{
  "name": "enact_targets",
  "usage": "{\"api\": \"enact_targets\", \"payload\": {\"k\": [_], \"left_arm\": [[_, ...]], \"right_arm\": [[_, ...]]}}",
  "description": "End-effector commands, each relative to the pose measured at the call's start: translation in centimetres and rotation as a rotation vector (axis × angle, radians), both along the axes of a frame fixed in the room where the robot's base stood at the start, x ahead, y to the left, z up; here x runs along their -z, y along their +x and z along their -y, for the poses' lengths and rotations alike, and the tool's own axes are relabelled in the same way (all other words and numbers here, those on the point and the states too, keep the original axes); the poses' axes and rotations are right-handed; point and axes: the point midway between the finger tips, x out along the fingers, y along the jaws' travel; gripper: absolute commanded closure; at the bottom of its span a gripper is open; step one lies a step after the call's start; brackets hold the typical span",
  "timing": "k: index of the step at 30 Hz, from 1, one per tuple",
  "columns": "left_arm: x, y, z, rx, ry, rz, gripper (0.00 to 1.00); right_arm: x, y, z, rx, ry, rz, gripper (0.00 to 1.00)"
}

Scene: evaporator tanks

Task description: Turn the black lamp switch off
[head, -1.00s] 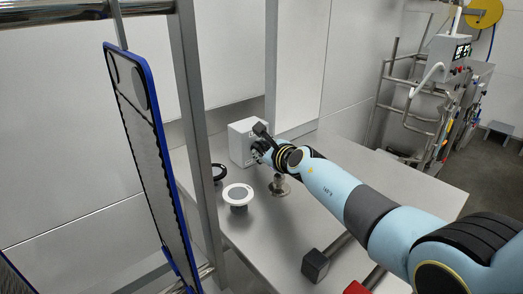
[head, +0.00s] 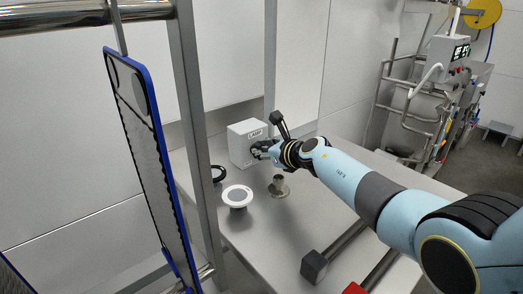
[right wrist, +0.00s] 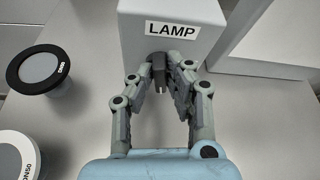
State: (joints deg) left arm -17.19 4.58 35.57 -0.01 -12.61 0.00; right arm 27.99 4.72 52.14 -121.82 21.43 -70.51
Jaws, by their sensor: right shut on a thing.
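The grey lamp box (head: 240,146) stands at the back of the steel table, its LAMP label facing up front. The box also shows at the top of the right wrist view (right wrist: 208,32). The black lamp switch (right wrist: 158,70) is a small dark knob on the box's front face, below the label. My right gripper (right wrist: 163,80) has its fingers on both sides of the knob and is shut on it. In the head view my right gripper (head: 260,151) is against the box front and hides most of the switch. My left gripper is not in view.
A white-rimmed round piece (head: 237,196) and a black-rimmed one (head: 217,172) stand left of the gripper. A metal fitting (head: 279,187) is below my wrist. A dark block with a rod (head: 314,266) lies in front. A steel post (head: 196,130) rises at left.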

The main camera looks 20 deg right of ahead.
Motion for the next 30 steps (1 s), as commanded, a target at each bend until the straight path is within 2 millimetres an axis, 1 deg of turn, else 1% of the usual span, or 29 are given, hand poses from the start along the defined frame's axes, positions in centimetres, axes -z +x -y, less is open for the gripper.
{"api": "enact_targets", "payload": {"k": [6, 12, 27, 28, 30], "left_arm": [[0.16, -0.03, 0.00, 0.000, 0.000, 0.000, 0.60], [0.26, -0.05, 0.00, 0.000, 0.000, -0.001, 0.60], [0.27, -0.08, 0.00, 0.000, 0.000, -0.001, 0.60], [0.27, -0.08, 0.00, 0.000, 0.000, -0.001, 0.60], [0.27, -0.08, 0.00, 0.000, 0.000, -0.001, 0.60]], "right_arm": [[0.06, 0.06, 0.23, 0.000, 0.113, -0.042, 1.00], [0.07, 0.06, 0.25, -0.001, 0.170, -0.063, 1.00], [0.06, 0.06, 0.27, 0.000, 0.189, -0.070, 1.00], [0.06, 0.06, 0.27, 0.000, 0.189, -0.070, 0.82], [0.05, 0.07, 0.28, 0.000, 0.189, -0.070, 0.73]]}}
